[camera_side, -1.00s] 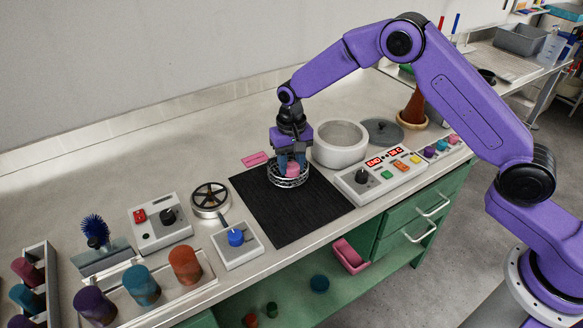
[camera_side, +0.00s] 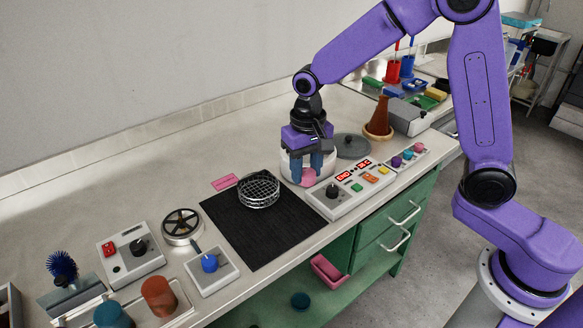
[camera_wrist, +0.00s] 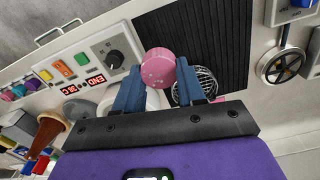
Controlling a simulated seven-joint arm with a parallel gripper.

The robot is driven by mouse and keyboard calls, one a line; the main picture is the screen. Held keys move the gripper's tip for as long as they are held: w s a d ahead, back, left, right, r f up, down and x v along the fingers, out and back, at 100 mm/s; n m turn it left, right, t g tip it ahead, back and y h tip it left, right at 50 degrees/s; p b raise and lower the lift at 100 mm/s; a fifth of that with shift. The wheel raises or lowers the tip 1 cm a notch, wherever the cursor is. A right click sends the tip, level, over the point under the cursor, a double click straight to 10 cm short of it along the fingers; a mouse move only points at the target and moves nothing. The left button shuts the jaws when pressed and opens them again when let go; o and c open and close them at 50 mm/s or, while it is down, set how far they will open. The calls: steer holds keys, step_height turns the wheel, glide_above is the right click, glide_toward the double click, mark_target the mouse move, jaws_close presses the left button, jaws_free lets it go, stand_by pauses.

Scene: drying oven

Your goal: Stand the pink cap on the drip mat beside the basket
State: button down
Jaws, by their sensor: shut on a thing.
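My gripper (camera_side: 307,166) is shut on the pink cap (camera_side: 308,178), held between the two blue fingers to the right of the mat in the side view. The cap also shows between the fingertips in the wrist view (camera_wrist: 157,68). The round wire basket (camera_side: 258,190) stands on the back part of the black drip mat (camera_side: 250,232). In the wrist view the basket (camera_wrist: 206,86) is right of the cap, partly hidden by a finger. The cap's height above the surface is hard to judge.
A white pot (camera_side: 287,166) is mostly hidden behind my gripper. A control panel (camera_side: 343,190) with a knob and lit display is close in front. A grey lid (camera_side: 351,146) lies behind. The mat's front and middle are bare. A pink strip (camera_side: 224,182) lies behind the mat.

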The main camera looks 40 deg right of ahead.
steer(key=shift+s+d+r, duration=0.15)
steer(key=shift+s+r, duration=0.1)
steer(key=shift+s, duration=0.4)
steer(key=s+d, duration=0.2)
steer(key=s, duration=0.9)
glide_above(295, 225)
steer(key=s, duration=0.1)
steer(key=shift+n, duration=0.4)
steer(key=f, duration=0.9)
steer(key=shift+d, duration=0.2)
steer(key=shift+w+a+f, duration=0.2)
steer(key=shift+w+f, duration=0.2)
steer(key=shift+f, duration=0.2)
steer(key=shift+w+f, duration=0.15)
steer(key=shift+f, duration=1.5)
steer(key=shift+f, duration=0.2)
steer(key=c, duration=0.7)
jaws_free()
steer(key=shift+o, duration=0.2)
